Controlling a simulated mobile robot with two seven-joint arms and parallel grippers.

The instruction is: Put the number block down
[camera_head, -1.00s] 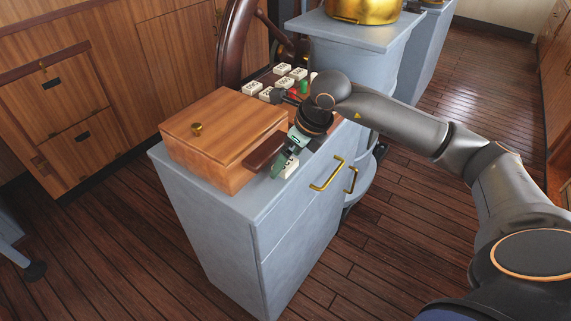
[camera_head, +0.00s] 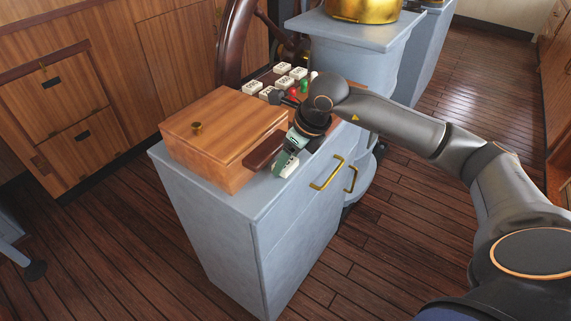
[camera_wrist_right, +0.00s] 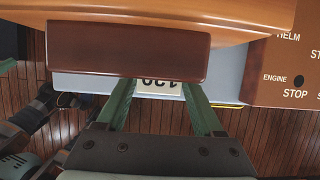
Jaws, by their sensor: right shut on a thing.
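The number block (camera_head: 289,168) is white, at the near edge of the grey cabinet top (camera_head: 268,190), beside the wooden box. In the right wrist view the block (camera_wrist_right: 158,87) shows upside-down digits that look like 120, partly cut off by the box's dark ledge (camera_wrist_right: 130,50). My right gripper (camera_head: 283,164) is shut on the block, one green finger at each side of it, also in the right wrist view (camera_wrist_right: 160,100). I cannot tell whether the block touches the cabinet top.
The wooden box (camera_head: 222,130) with a brass knob stands just left of my right gripper. Behind is a console (camera_head: 345,120) with several white blocks (camera_head: 283,68) and coloured pegs. Brass handles (camera_head: 327,174) stick out of the cabinet front.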

